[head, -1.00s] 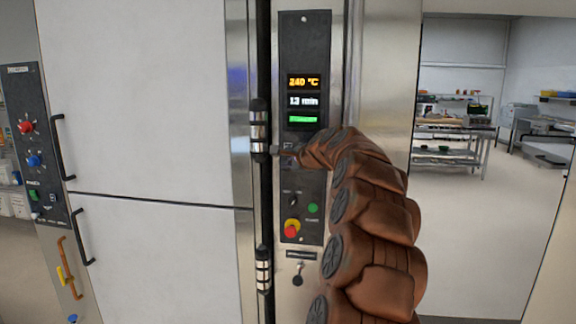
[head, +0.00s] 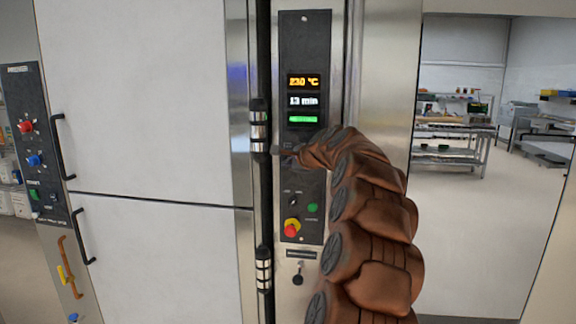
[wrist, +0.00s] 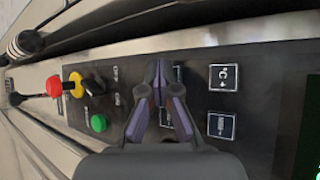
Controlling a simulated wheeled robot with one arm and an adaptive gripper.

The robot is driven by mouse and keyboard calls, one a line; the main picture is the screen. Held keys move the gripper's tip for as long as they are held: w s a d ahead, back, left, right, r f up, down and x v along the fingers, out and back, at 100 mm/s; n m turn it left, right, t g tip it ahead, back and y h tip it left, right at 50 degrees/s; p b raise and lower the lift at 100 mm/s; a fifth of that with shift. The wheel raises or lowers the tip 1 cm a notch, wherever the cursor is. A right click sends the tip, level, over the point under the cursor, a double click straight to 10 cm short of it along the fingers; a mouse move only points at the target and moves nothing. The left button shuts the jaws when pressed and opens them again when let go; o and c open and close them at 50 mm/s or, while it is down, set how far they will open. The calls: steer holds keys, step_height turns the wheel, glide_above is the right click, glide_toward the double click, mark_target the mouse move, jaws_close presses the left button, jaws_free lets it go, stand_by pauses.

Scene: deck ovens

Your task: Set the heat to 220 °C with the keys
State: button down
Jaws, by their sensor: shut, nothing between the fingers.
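The oven's control panel (head: 305,50) carries a display (head: 304,82) with amber figures reading 230 °C, "13 min" below it and a green bar. My gripper (head: 282,153) is at the panel below the display, in front of the keys. In the wrist view my gripper (wrist: 159,68) is shut and empty. Its fingertips overlap the edge of one key and partly hide another below. Two more square keys, an upper (wrist: 223,77) and a lower (wrist: 221,125), show clear to the right. I cannot tell whether the fingertips touch a key.
A red and yellow stop button (head: 292,227), a green button (head: 313,208) and a small switch sit lower on the panel. A second panel (head: 33,140) is at far left, shelves (head: 450,150) behind right.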

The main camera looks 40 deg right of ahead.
steer(key=shift+s+r, duration=0.1)
steer(key=shift+s+a, duration=0.4)
steer(key=shift+a, duration=0.25)
steer(key=shift+p, duration=0.4)
steer(key=shift+w+d, duration=0.1)
steer(key=shift+w+d+p, duration=0.15)
steer(key=shift+d+p, duration=0.15)
steer(key=shift+p, duration=0.05)
